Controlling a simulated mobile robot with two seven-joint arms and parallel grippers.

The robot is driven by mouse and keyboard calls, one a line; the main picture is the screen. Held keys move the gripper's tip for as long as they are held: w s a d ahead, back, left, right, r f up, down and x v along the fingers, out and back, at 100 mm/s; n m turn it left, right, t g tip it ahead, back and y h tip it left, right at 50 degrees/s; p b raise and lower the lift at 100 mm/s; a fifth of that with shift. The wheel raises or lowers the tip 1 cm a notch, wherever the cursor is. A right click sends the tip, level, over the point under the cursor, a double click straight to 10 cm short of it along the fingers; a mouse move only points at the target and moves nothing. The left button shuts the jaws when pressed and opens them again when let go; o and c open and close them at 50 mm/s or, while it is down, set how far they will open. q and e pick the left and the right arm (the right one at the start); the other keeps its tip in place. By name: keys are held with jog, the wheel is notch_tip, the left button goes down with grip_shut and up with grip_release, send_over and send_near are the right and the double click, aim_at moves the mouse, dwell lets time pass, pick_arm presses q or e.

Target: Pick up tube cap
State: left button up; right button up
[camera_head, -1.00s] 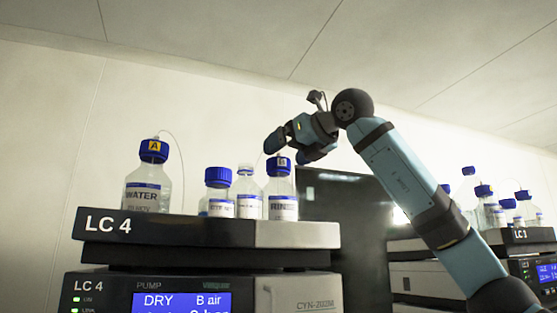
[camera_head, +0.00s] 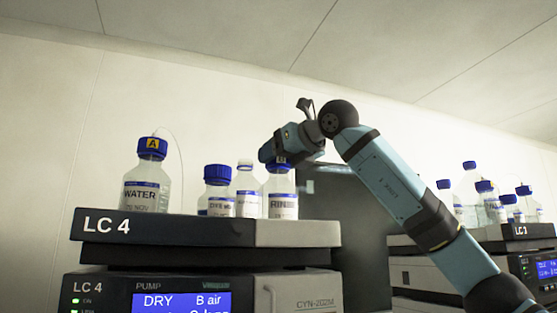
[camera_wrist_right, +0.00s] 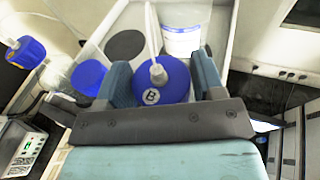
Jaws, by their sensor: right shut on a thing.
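The blue tube cap marked B (camera_wrist_right: 178,88) sits on the RINSE bottle (camera_head: 281,187), with a pale tube rising from its top. My right gripper (camera_head: 271,154) is at the top of that bottle. In the right wrist view, its two fingers stand on either side of the cap, and it is shut on it. In the head view the gripper hides most of the cap. The bottle stands upright on the tray (camera_head: 180,226) marked LC 4. My left gripper is not in view.
The WATER bottle (camera_head: 147,190) with cap A, a smaller blue-capped bottle (camera_head: 216,195) and a clear bottle (camera_head: 244,188) stand to the left on the same tray. A dark panel (camera_head: 350,230) is behind my right arm.

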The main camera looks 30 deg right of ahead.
jog(key=shift+r, duration=0.1)
notch_tip(320, 180, up, 20)
jog(key=p, duration=0.2)
dwell(0.3)
